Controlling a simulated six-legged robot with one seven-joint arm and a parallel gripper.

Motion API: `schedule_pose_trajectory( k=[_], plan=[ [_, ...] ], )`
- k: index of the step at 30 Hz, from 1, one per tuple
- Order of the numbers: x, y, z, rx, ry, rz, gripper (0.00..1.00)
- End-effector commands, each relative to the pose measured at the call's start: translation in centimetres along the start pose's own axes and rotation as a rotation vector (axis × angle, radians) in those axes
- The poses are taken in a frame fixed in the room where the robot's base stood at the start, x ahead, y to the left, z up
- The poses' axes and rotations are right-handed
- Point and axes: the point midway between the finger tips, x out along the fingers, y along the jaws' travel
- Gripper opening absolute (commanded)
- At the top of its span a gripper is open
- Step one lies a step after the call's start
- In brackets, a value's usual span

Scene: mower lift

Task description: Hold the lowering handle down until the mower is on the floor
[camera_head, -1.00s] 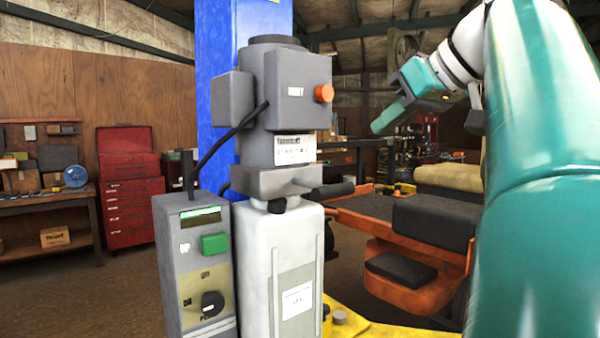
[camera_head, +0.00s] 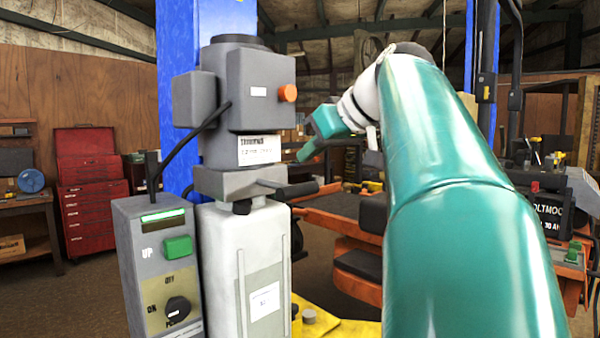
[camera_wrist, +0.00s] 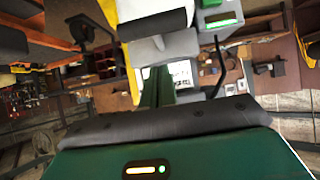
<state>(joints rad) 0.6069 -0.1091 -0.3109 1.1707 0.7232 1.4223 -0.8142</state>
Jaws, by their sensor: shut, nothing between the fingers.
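The lowering handle (camera_head: 290,190) is a black lever sticking out to the right from the grey block of the lift's power unit. It looks about level. In the wrist view, which is turned over, the black handle (camera_wrist: 155,25) appears near the top. My green gripper (camera_head: 305,154) is shut and empty, above and slightly right of the handle, apart from it. Its fingers (camera_wrist: 155,88) also show in the wrist view. The orange mower (camera_head: 325,224) is behind the power unit, partly hidden by my arm. Its height above the floor cannot be told.
The power unit (camera_head: 246,95) has an orange button (camera_head: 288,92) and stands before a blue post (camera_head: 180,130). A grey control box (camera_head: 158,270) with a green UP button stands left of it. Yellow lift parts (camera_head: 350,329) lie low. A red tool chest (camera_head: 92,185) stands far left.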

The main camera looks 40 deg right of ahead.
Motion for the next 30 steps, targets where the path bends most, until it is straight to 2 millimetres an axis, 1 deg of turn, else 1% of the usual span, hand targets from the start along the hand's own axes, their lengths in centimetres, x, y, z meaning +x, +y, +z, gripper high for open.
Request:
schedule_pose_trajectory(
  k=[3,9,23,26,30],
  plan=[
    [1.3,0.0,1.3,0.002,-0.001,-0.002,0.0],
    [2.6,0.0,2.6,0.002,-0.001,-0.001,0.0],
    [2.9,0.0,2.9,0.0,0.006,-0.001,0.0],
    [3.0,-0.1,3.3,-0.001,0.031,-0.004,0.0],
    [3.5,-0.2,4.3,-0.001,0.099,-0.006,0.0]
  ],
)
